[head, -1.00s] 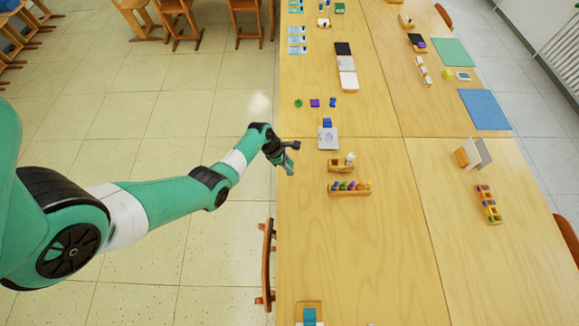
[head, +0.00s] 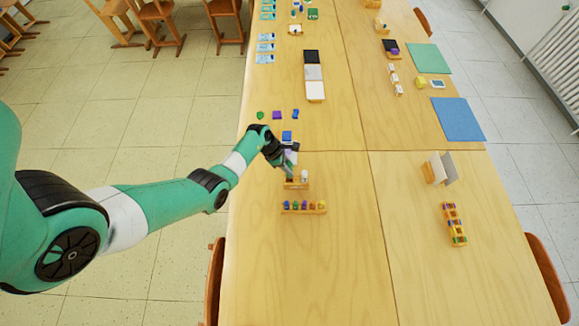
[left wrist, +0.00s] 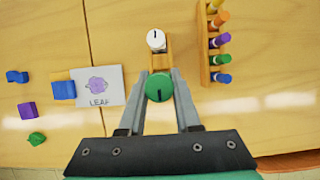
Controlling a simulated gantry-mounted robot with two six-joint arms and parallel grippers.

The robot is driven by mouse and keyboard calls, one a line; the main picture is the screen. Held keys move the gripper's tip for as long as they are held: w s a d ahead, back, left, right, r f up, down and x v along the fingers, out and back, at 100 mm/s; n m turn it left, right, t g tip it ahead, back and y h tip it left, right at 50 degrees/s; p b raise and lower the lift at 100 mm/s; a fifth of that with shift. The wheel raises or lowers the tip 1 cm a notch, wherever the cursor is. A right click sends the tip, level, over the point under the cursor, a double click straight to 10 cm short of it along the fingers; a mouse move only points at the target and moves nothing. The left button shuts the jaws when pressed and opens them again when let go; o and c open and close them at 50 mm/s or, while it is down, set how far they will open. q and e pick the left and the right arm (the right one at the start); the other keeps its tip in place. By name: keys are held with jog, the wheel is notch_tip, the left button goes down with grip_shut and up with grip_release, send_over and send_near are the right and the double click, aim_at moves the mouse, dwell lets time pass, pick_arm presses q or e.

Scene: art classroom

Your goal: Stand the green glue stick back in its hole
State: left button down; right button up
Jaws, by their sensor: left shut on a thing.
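The green glue stick (left wrist: 159,87) shows end-on in the left wrist view as a round green top with a dark mark. My left gripper (left wrist: 160,80) is shut on it, one finger on each side. In the head view my left gripper (head: 290,162) is at the small wooden holder (head: 296,185). A white glue stick (left wrist: 156,40) stands upright in the holder's other end. The green stick covers the near end of the holder (left wrist: 160,60) in the left wrist view, so its hole is hidden. I cannot tell whether the stick's lower end is inside it. My right gripper is out of view.
A wooden rack (head: 304,209) of several coloured pieces stands close beside the holder. A leaf card (left wrist: 98,88) with a blue block (left wrist: 63,89) lies on the other side. Green, purple and blue pieces lie beyond. The near table (head: 300,270) is clear.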

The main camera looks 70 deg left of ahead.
pick_arm(q)
notch_tip(320, 180, down, 3)
jog(key=b, duration=0.2)
jog(key=shift+f+b, duration=0.15)
jog(key=shift+b, duration=0.25)
jog(key=shift+f+b, duration=0.35)
jog(key=shift+f, duration=0.15)
jog(key=shift+p, duration=0.3)
jog(key=shift+f+b, duration=1.05)
jog(key=shift+f, duration=0.3)
dwell(2.3)
dwell(0.4)
jog(key=c, duration=0.5)
grip_release()
jog(key=shift+o, duration=1.1)
